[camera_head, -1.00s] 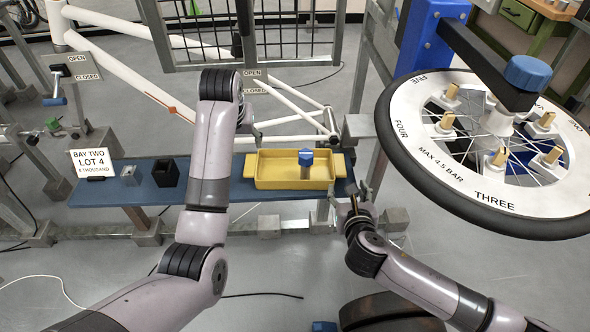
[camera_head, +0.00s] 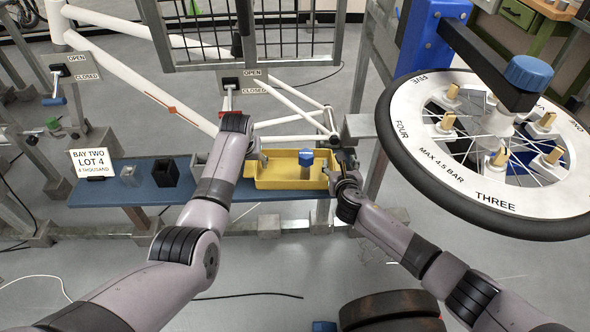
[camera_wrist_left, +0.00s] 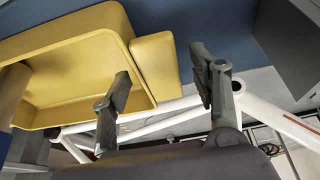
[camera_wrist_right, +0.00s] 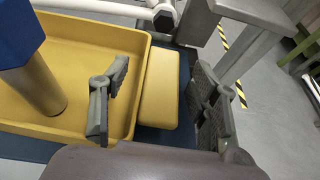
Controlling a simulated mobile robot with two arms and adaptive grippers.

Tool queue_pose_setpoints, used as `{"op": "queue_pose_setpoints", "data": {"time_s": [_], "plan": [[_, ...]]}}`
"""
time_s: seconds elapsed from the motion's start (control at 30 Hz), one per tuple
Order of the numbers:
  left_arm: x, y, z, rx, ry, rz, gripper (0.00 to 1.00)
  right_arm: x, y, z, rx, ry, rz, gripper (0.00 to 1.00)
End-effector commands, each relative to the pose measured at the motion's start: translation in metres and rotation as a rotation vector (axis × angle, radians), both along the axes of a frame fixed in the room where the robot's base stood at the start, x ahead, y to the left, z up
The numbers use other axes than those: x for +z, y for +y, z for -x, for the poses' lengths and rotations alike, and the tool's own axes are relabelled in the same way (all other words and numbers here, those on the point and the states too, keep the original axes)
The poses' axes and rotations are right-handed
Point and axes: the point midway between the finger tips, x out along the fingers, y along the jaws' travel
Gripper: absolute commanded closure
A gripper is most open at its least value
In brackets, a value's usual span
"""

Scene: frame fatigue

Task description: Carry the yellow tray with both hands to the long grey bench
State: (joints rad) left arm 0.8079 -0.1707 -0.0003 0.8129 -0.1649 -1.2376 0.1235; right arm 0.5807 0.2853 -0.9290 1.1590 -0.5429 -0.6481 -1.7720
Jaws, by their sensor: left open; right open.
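The yellow tray (camera_head: 290,182) lies on a blue-topped bench (camera_head: 140,190) and holds a post with a blue cap (camera_head: 306,158). My left gripper (camera_head: 257,160) is at the tray's left end. In the left wrist view its open fingers (camera_wrist_left: 163,88) stand either side of a tray handle (camera_wrist_left: 157,68). My right gripper (camera_head: 340,172) is at the right end. In the right wrist view its open fingers (camera_wrist_right: 157,100) straddle the other handle (camera_wrist_right: 159,88). Neither gripper visibly clamps its handle. I cannot pick out a long grey bench.
A dark cup (camera_head: 166,172), a clear cup (camera_head: 131,175) and a lot sign (camera_head: 92,163) stand left on the blue top. A large wheel (camera_head: 490,150) on a blue stand fills the right. White frame tubes (camera_head: 150,85) run behind the tray.

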Motion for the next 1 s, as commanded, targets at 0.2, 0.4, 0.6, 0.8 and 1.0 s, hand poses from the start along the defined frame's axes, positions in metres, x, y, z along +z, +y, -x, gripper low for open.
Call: {"op": "queue_pose_setpoints", "data": {"time_s": [0.2,0.4,0.6,0.8,1.0], "plan": [[-0.007,0.0003,-0.0028,0.001,0.0,0.0,0.44,-0.0029,0.0003,-0.007,0.0,0.001,-0.001,0.44],[-0.0074,0.0004,-0.0028,0.001,0.0,0.0,0.44,-0.0032,0.0,-0.0072,0.0,0.001,-0.001,0.44],[-0.0073,0.0003,-0.0027,0.001,0.0,0.0,0.53,-0.0032,-0.0001,-0.007,0.0,0.001,0.0,0.53],[-0.0074,0.0003,-0.0026,0.0,0.0,0.0,0.66,-0.0034,-0.0002,-0.0068,0.0,0.001,0.0,0.66],[-0.0074,0.0003,-0.0025,0.0,0.0,0.0,0.8,-0.0034,-0.0002,-0.0068,0.0,0.001,0.0,0.8]]}}
